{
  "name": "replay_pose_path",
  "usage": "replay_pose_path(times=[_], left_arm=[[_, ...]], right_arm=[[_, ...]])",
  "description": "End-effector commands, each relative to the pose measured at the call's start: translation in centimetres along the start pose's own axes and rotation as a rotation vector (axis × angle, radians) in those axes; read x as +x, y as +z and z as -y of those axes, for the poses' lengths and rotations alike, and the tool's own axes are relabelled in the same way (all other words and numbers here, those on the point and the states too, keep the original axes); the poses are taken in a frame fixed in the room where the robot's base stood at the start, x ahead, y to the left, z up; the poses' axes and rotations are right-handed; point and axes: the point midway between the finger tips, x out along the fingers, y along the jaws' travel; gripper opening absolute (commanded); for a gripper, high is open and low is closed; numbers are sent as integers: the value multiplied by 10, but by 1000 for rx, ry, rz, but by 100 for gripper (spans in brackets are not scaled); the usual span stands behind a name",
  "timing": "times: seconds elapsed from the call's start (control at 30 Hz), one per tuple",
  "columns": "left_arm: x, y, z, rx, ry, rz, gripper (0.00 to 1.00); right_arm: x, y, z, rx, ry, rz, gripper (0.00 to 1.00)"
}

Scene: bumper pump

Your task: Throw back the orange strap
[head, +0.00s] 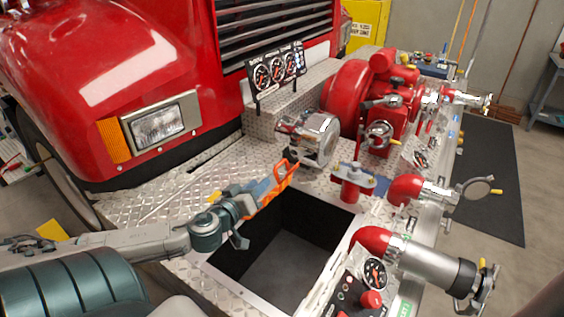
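My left gripper (278,180) reaches in from the left above the far left edge of the open black well (285,262) in the diamond-plate deck. A bright orange, slotted piece (286,173) shows at its tip, along the blue-grey body. I cannot tell whether this orange piece is the strap or part of the gripper. No other orange strap stands out clearly on the deck. The finger gap is too small to make out. My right gripper is not in view.
A chrome cylinder (308,138) stands just beyond the gripper tip. A red pump (352,92) and a gauge panel (277,70) stand behind. Red outlets (372,243) line the right edge.

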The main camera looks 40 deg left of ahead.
Motion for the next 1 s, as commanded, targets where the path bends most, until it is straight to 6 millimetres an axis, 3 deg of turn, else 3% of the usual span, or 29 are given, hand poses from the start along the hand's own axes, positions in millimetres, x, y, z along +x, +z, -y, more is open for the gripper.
replay_pose_path(times=[0.13,0.37,0.6,1.0], left_arm=[[-7,-7,-16,57,63,-45,32],[-5,-10,-23,80,86,-65,32],[19,-12,-26,74,86,-68,32],[74,-17,-32,74,85,-65,32]], right_arm=[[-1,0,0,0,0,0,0],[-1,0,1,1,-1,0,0],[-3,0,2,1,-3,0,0],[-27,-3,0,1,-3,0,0]])
